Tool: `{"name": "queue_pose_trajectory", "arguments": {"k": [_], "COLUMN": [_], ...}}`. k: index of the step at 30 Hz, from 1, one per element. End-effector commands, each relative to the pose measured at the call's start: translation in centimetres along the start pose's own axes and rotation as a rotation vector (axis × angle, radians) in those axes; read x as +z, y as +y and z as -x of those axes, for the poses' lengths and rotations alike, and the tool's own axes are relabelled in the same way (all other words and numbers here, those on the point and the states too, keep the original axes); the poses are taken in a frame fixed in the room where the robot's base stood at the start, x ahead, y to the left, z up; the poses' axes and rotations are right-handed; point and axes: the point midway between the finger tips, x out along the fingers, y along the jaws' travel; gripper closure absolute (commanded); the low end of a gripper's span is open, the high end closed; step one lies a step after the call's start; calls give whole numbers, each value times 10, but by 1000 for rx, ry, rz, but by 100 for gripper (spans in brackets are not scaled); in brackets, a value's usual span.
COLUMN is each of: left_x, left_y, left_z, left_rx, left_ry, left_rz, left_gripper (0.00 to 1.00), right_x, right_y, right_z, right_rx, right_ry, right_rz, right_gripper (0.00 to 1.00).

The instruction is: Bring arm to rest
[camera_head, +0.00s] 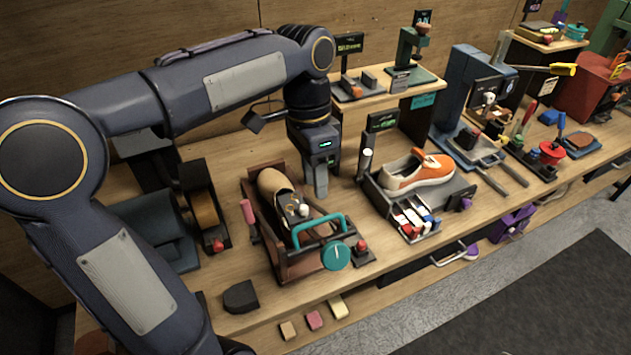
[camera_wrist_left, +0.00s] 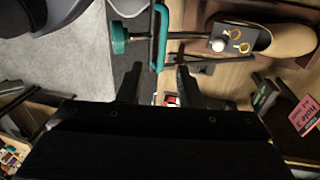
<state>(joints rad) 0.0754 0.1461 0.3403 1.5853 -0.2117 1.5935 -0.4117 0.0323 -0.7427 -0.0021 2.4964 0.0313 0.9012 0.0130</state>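My left gripper (camera_head: 320,188) points down in the head view, between a wooden shoe cradle (camera_head: 258,176) and a sneaker stand (camera_head: 455,190). In the left wrist view its two fingers (camera_wrist_left: 157,88) are apart, with nothing held between them. A tan and black shoe (camera_head: 272,183) lies in the cradle; it also shows in the left wrist view (camera_wrist_left: 285,36). A teal handle (camera_head: 318,229) with a round teal dial (camera_head: 336,256) is at the cradle's front. An orange and white sneaker (camera_head: 418,171) rests on the stand. My right gripper is not in view.
A raised shelf (camera_head: 385,94) stands behind the gripper. A blue press (camera_head: 466,75) and red box (camera_head: 590,88) stand farther right.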

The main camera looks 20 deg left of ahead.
Motion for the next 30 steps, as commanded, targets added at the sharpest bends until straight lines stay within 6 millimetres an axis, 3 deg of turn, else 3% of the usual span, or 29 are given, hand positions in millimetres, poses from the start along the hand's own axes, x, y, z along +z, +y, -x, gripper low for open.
{"name": "queue_pose_trajectory", "arguments": {"k": [11, 16, 24, 30], "left_x": [3, 32, 98, 115], "left_y": [1, 14, 50, 68], "left_z": [-1, -8, -58, -91], "left_rx": [-4, -44, -56, -6], "left_ry": [6, 97, 432, 618], "left_rz": [9, 134, 534, 729], "left_gripper": [67, 67, 67, 67], "right_x": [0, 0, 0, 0], "right_y": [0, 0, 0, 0], "right_z": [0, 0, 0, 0], "right_rx": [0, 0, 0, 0], "right_ry": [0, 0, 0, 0], "right_rz": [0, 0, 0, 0], "right_gripper": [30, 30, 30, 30]}}
